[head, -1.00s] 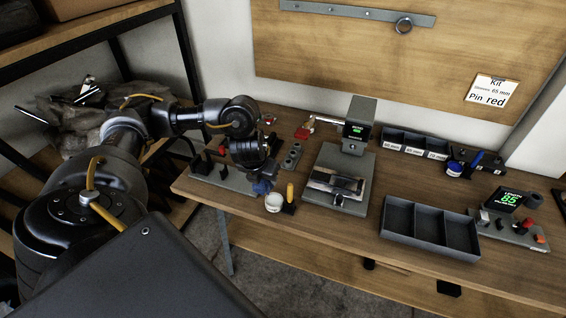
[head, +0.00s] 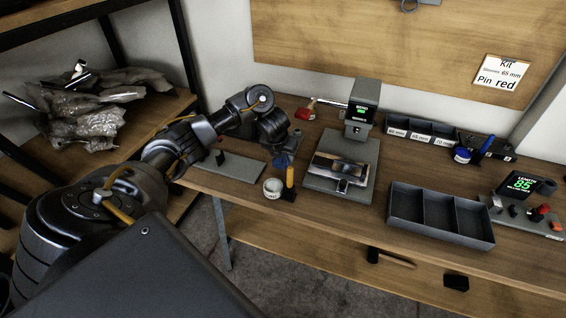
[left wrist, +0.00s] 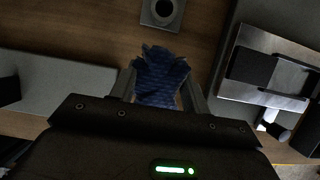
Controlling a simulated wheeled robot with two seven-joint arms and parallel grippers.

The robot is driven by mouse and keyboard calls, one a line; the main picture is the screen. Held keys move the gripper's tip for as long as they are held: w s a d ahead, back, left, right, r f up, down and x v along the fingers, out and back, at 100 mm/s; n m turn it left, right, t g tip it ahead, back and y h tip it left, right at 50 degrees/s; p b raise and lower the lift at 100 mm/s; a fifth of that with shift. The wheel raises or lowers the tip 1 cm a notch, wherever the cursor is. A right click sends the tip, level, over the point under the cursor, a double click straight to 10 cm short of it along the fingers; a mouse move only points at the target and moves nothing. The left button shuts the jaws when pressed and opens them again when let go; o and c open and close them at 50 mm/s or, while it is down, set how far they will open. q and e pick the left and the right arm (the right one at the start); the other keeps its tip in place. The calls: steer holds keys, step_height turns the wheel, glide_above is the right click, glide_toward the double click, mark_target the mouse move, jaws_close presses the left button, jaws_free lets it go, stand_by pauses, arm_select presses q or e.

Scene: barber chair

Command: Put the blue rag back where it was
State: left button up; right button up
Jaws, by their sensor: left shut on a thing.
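The blue rag (head: 283,160) is a crumpled dark-blue cloth. It also shows in the left wrist view (left wrist: 161,80), between the two fingers. My left gripper (head: 281,153) is shut on it and holds it over the wooden bench, left of the grey machine. In the head view the rag is behind the white round container and the yellow-handled tool. I cannot tell whether its lower edge touches the bench. My right gripper is not in view. No marked spot for the rag can be made out.
The white container (head: 273,188) and yellow-handled tool (head: 290,182) stand near the bench's front edge. The grey machine (head: 325,184) is to the right, the flat grey plate (head: 235,168) to the left. An empty compartment tray (head: 405,207) lies further right.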

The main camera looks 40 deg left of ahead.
mark_target(283, 160)
arm_select(q)
step_height(283, 160, down, 2)
steer(key=shift+w+f+b, duration=0.1)
steer(key=shift+w+b, duration=0.05)
steer(key=shift+b, duration=0.6)
steer(key=shift+w+f, duration=0.1)
steer(key=shift+f, duration=0.55)
steer(key=shift+a, duration=0.1)
steer(key=shift+f, duration=0.1)
steer(key=o, duration=1)
steer(key=shift+f, duration=0.1)
steer(key=shift+c, duration=0.2)
